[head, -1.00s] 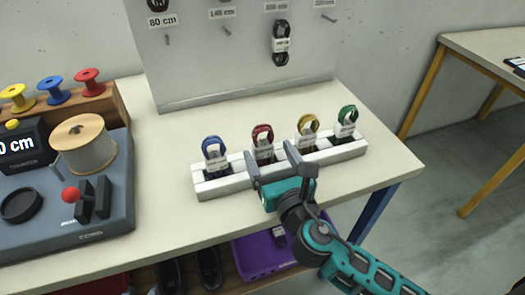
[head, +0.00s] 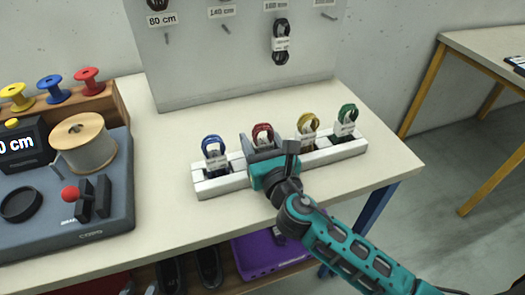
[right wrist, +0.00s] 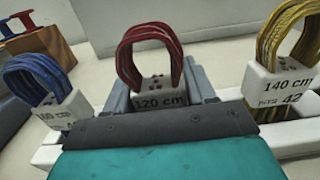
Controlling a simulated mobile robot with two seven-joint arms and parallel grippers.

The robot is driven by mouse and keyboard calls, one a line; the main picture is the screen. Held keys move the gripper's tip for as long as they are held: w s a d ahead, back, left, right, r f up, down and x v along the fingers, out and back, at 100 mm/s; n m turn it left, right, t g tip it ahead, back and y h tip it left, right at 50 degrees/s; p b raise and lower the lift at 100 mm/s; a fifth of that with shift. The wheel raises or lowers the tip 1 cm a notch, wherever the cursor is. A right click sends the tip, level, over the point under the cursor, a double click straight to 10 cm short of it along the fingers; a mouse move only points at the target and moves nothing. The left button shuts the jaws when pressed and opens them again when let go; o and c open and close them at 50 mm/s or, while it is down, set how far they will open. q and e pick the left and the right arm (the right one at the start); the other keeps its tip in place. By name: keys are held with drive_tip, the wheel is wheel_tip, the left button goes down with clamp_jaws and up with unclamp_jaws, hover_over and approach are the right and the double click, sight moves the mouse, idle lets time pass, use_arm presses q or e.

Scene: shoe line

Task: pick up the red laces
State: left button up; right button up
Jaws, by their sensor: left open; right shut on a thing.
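The red laces (head: 262,132) are a looped bundle with a white band, standing in a slot of the white rack (head: 210,187). They also show in the right wrist view (right wrist: 150,55), where the band reads 120 cm. My right gripper (head: 270,150), its arm coming in from the lower right, is shut on the red laces at their white band. The red loop stands upright above the fingers. The lower part of the bundle is hidden by the gripper. My left gripper is not in view.
Blue laces (head: 212,147) stand left of the red ones; yellow laces (head: 308,124) and green laces (head: 347,115) stand to the right. A grey machine (head: 70,190) with a spool is at the left. A pegboard (head: 235,50) rises behind. A purple bin (head: 265,258) sits below.

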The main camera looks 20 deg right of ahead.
drive_tip(key=c, duration=0.4)
drive_tip(key=shift+c, duration=0.2)
